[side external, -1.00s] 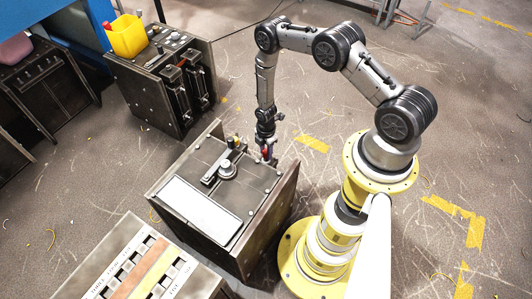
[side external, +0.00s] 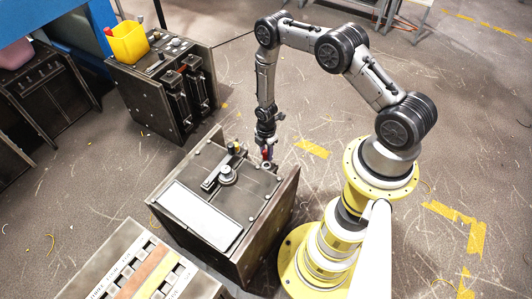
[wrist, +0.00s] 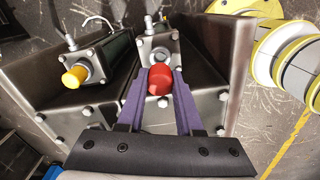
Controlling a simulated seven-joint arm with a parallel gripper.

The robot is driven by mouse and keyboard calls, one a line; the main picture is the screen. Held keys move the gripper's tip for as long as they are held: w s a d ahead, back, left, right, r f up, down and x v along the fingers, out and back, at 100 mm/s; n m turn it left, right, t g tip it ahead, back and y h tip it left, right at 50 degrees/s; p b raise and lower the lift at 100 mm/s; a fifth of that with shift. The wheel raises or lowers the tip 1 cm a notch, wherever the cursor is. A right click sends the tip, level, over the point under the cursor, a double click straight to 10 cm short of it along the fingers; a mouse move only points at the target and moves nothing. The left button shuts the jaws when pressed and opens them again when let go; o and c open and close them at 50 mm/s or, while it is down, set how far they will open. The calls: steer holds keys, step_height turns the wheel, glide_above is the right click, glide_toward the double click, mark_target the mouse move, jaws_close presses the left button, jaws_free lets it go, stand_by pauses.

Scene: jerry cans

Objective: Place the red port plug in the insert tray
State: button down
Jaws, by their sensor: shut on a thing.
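The red port plug (wrist: 159,82) is between the purple fingers of my gripper (wrist: 160,98) in the wrist view. The gripper is shut on it. In the side external view my gripper (side external: 267,155) is low at the right back corner of the dark metal box's top, with a bit of red showing at its fingers. In the wrist view a metal fitting (wrist: 160,56) is right beyond the plug; I cannot tell whether they touch. The insert tray may be the tray with coloured strips (side external: 150,268) at the lower left of the side external view.
The metal box (side external: 240,230) carries a pale plate (side external: 200,215), a round knob (side external: 226,174) and a yellow-capped part (wrist: 76,76). A yellow bin (side external: 129,42) stands on a machine at the back left. Floor is clear behind the box.

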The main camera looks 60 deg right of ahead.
stand_by(0.4)
steer(key=shift+s+a, duration=0.25)
steer(key=shift+s, duration=0.45)
steer(key=s+a+r+n, duration=0.3)
steer(key=s+a+r, duration=0.15)
steer(key=a, duration=0.35)
steer(key=s+a+r+n, duration=0.2)
steer(key=s+a+r, duration=0.25)
steer(key=a, duration=0.35)
steer(key=s+a+r+n, duration=0.3)
steer(key=s+a+r, duration=0.15)
steer(key=a, duration=0.35)
steer(key=w+a+f, duration=0.2)
steer(key=w+f, duration=0.1)
steer(key=w, duration=0.1)
steer(key=w+a+f, duration=0.6)
steer(key=w, duration=0.1)
steer(key=shift+w+a+f, duration=0.15)
steer(key=shift+w+a, duration=0.05)
steer(key=shift+w, duration=0.15)
steer(key=shift+w+f, duration=0.1)
steer(key=shift+f, duration=1.55)
steer(key=shift+f, duration=0.15)
steer(key=c, duration=0.6)
jaws_free()
